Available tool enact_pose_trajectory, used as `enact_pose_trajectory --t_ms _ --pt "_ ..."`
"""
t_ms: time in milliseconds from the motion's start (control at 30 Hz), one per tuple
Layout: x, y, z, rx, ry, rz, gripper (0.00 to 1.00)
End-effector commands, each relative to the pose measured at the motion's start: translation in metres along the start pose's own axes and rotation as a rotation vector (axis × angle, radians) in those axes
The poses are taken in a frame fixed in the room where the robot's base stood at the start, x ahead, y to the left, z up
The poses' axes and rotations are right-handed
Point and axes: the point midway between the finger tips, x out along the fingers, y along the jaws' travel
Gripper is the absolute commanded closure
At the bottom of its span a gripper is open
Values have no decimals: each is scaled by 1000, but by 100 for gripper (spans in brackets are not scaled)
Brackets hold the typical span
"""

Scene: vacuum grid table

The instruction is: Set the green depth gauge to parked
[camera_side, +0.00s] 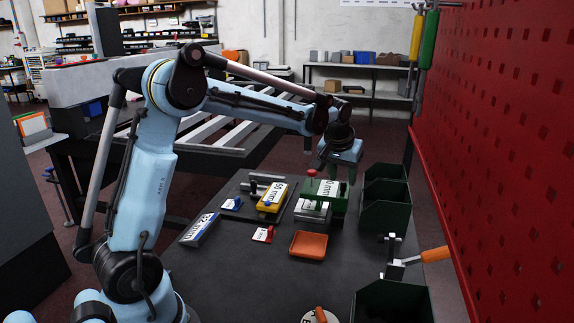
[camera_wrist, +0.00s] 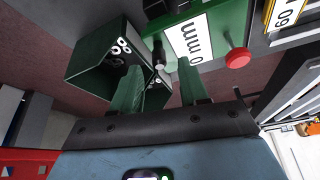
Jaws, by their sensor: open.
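The green depth gauge (camera_side: 341,201) stands on the dark table, with a white label and a red knob (camera_side: 311,173) on its left side. In the wrist view its green body (camera_wrist: 232,20) fills the top, the label reads "0 mm", and the red knob (camera_wrist: 238,58) sits right of my fingers. My gripper (camera_side: 338,178) points down over the gauge's far end. In the wrist view my gripper (camera_wrist: 159,64) has its two green fingers spread apart. A small dark pin-like part (camera_wrist: 158,55) shows between the fingertips; I cannot tell whether they touch it.
A yellow gauge (camera_side: 272,197) stands left of the green one. Dark green bins (camera_side: 385,190) stand close on the right, before the red pegboard (camera_side: 500,150). An orange tray (camera_side: 308,245) and an orange-handled clamp (camera_side: 410,260) are nearer.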

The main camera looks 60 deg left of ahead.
Motion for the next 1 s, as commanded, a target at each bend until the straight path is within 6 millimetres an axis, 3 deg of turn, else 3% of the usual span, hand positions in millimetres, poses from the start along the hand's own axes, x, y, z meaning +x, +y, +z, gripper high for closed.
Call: enact_pose_trajectory --t_ms 233,633,900,1000 --pt "30 0 0 1 0 0 56" --pt "35 0 0 1 0 0 56" --pt "35 0 0 1 0 0 97" --pt "35 0 0 1 0 0 100"
